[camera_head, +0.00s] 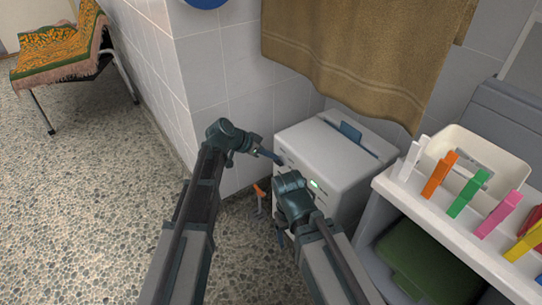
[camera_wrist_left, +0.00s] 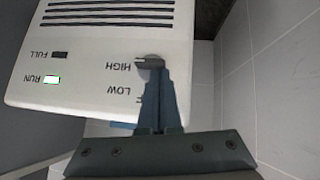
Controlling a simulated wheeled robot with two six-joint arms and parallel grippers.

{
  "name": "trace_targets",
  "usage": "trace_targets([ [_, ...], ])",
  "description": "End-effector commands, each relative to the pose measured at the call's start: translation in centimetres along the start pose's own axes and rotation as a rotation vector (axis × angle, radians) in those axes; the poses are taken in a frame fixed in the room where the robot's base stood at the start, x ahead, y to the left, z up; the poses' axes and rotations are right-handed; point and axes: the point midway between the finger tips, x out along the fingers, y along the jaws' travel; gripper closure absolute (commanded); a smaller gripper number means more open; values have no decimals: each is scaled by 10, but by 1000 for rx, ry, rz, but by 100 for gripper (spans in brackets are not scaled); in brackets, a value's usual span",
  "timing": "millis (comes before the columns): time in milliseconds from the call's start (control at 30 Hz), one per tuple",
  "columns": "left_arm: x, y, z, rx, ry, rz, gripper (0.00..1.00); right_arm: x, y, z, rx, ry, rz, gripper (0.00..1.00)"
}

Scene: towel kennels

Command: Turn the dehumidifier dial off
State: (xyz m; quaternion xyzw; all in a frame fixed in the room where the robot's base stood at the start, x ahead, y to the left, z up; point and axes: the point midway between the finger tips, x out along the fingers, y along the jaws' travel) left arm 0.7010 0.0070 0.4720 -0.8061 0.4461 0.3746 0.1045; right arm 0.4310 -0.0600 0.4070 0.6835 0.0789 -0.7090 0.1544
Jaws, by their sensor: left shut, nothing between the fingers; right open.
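The white dehumidifier (camera_head: 338,155) stands against the tiled wall in the head view; its panel (camera_wrist_left: 85,85) fills the upper left of the left wrist view. Its small grey dial (camera_wrist_left: 150,61) sits beside the word HIGH, with LOW printed nearby. The dial is partly covered by my left fingers, so its exact setting is unclear. The RUN lamp (camera_wrist_left: 52,79) glows green; the FULL lamp (camera_wrist_left: 60,54) is dark. My left gripper (camera_head: 268,155) is shut and empty, its fingertips (camera_wrist_left: 153,78) at the dial; contact is unclear. My right gripper (camera_head: 282,225) is open, low before the dehumidifier, fingers mostly hidden.
A white shelf unit (camera_head: 455,238) at the right holds a cream bin (camera_head: 505,155) and several coloured clips. A brown towel (camera_head: 350,55) hangs above the dehumidifier. An orange item (camera_head: 259,192) is beside my left arm.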

Motion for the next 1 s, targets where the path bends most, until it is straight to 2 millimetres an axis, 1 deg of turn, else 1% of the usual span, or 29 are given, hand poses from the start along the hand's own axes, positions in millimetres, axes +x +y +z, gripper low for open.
trace_targets([
  [267,3,-7,2,-73,0,71,100,7,-1,0,0,0,0,20],
  [600,8,-15,6,-249,0,249,100,30,-3,-2,0,2,0,20],
  [1000,12,-21,13,-260,-1,260,100,40,-4,-3,0,3,0,20],
])
